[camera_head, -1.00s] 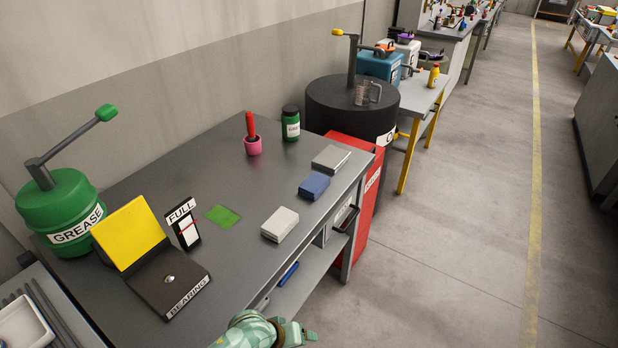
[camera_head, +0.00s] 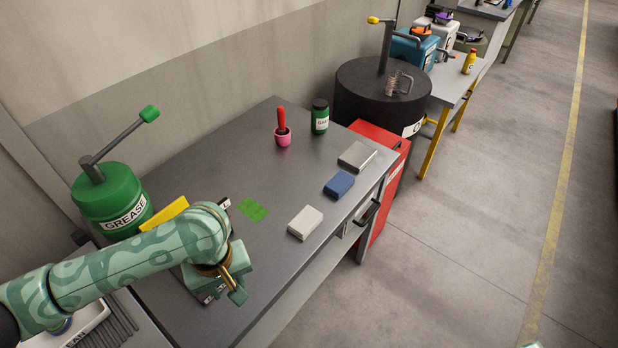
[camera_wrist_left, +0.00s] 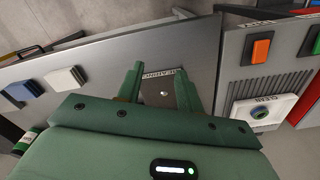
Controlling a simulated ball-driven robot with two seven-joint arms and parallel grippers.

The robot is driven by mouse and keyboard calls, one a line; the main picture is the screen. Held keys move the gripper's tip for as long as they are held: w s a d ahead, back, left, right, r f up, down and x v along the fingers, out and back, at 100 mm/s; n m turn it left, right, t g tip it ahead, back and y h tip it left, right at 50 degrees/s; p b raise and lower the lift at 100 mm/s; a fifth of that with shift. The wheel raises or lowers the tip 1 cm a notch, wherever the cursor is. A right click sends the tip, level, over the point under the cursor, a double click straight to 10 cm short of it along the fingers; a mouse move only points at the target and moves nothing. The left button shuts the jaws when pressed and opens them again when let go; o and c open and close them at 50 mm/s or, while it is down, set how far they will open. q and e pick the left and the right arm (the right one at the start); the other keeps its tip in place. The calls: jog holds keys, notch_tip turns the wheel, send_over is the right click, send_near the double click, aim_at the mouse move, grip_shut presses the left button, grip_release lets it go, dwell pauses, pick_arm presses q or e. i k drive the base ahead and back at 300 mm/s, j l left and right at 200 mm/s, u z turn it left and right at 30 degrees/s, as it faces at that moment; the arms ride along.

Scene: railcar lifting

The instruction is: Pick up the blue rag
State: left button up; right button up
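The blue rag (camera_head: 339,185) is a small folded block. It lies on the grey workbench (camera_head: 240,165) near its right edge, between a white block and a grey one. A blue block, apparently the same rag, shows at the far left of the left wrist view (camera_wrist_left: 20,91). My left gripper (camera_head: 236,285) is over the near part of the bench, by the bearing box and well short of the rag.
A white block (camera_head: 305,222) and a grey block (camera_head: 357,156) flank the rag. The green grease drum (camera_head: 108,196) is at the left.

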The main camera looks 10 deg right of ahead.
aim_at(337, 185)
jog(key=i+l+u, duration=0.15)
jog(key=l, duration=0.15)
jog(key=i+l+u, duration=0.15)
jog(key=l, duration=0.2)
jog(key=i+l+u, duration=0.15)
jog(key=l, duration=0.2)
jog(key=i+l+u, duration=0.2)
jog(key=l, duration=0.15)
jog(key=l+u, duration=0.15)
jog(key=l, duration=0.2)
jog(key=i+l, duration=0.1)
jog(key=l, duration=0.3)
jog(key=i+l, duration=0.1)
jog(key=l, duration=0.3)
jog(key=i+l, duration=0.1)
jog(key=l, duration=0.3)
